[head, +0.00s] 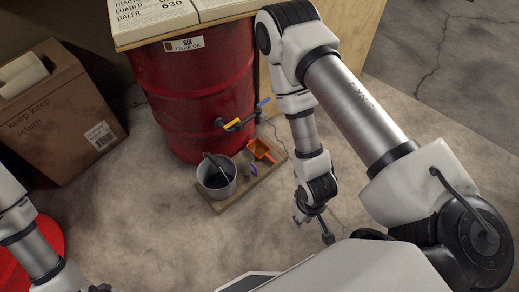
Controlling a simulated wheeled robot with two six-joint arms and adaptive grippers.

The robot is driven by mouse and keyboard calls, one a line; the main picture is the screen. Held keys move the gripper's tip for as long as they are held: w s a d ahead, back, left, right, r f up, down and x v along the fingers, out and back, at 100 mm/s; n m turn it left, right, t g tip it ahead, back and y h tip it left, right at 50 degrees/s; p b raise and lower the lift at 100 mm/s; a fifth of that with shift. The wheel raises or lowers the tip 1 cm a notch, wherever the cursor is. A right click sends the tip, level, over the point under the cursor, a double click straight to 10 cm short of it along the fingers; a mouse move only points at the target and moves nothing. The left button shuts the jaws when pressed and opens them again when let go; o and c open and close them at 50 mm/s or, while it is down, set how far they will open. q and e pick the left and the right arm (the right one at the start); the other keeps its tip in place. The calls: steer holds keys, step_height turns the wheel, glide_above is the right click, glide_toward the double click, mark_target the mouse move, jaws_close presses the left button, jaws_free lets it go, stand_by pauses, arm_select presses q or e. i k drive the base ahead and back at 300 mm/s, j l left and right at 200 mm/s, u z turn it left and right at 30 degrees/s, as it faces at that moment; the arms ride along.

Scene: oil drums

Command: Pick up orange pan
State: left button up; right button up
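The orange pan (262,151) is a small scoop-like piece. It sits at the back right of a low wooden board (235,197) on the floor, in front of a red drum (205,95). My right gripper (313,231) points down over the floor, to the right of and nearer than the board, apart from the pan. Its fingers look spread, with nothing between them. My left arm enters at the lower left, and only a dark part of its gripper (100,288) shows at the bottom edge; its fingers cannot be made out.
A grey bucket (216,183) with a dark tool in it stands on the board, left of the pan. A small purple item (252,170) lies between them. A yellow and blue valve (245,116) juts from the drum above. A cardboard box (60,125) stands left. Floor in front is clear.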

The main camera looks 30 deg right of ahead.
mark_target(260, 149)
steer(key=i+l+z, duration=0.2)
steer(key=i, duration=0.15)
steer(key=i+l+z, duration=0.15)
steer(key=i, duration=0.2)
steer(key=i+l+z, duration=0.2)
steer(key=i, duration=0.2)
